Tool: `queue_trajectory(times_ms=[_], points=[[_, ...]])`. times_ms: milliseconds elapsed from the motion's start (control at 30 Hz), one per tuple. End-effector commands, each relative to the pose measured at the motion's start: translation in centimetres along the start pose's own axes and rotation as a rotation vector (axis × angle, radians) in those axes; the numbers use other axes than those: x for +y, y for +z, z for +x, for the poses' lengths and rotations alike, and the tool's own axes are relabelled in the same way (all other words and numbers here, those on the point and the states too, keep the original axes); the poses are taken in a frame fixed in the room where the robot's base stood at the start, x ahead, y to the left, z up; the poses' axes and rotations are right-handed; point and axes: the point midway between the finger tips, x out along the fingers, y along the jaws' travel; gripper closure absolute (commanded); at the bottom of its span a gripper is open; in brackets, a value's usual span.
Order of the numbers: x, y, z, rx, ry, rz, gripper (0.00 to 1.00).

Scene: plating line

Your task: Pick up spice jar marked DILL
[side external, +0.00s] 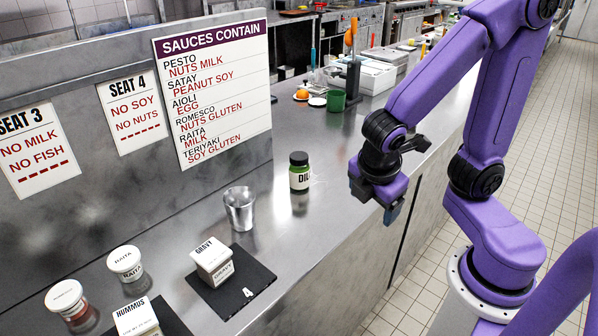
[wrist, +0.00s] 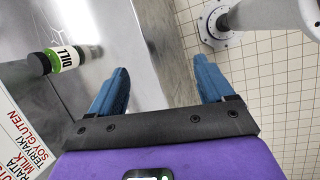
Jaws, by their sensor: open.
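The spice jar marked DILL (side external: 299,172) stands upright on the steel counter, with a dark lid, green contents and a white label. In the wrist view the DILL jar (wrist: 62,60) is at the upper left, outside the jaws. My gripper (side external: 390,212) hangs over the counter's front edge, to the right of the jar and apart from it. In the wrist view my gripper (wrist: 160,85) has its two blue fingers spread wide, with nothing between them.
A metal cup (side external: 240,208) stands left of the jar. A GRAVY box (side external: 212,262) sits on a black mat (side external: 255,275). RAITA (side external: 125,262) and HUMMUS (side external: 137,318) containers stand farther left. A green cup (side external: 336,100) is behind.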

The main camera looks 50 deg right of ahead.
Motion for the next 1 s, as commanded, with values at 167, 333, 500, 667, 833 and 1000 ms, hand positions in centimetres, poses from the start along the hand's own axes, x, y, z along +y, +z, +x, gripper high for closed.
queue_trajectory(times_ms=[167,333,500,667,833,1000], points=[[6.0,-2.0,1.3,-0.269,0.164,-0.261,0.19],[11.1,-4.7,1.7,-0.504,0.295,-0.501,0.19],[14.3,-7.1,1.8,-0.664,0.380,-0.671,0.19],[15.6,-8.1,1.8,-0.724,0.415,-0.737,0.19],[16.8,-7.2,3.1,-0.732,0.416,-0.741,0.19],[18.6,-5.7,5.3,-0.731,0.414,-0.741,0.19]])
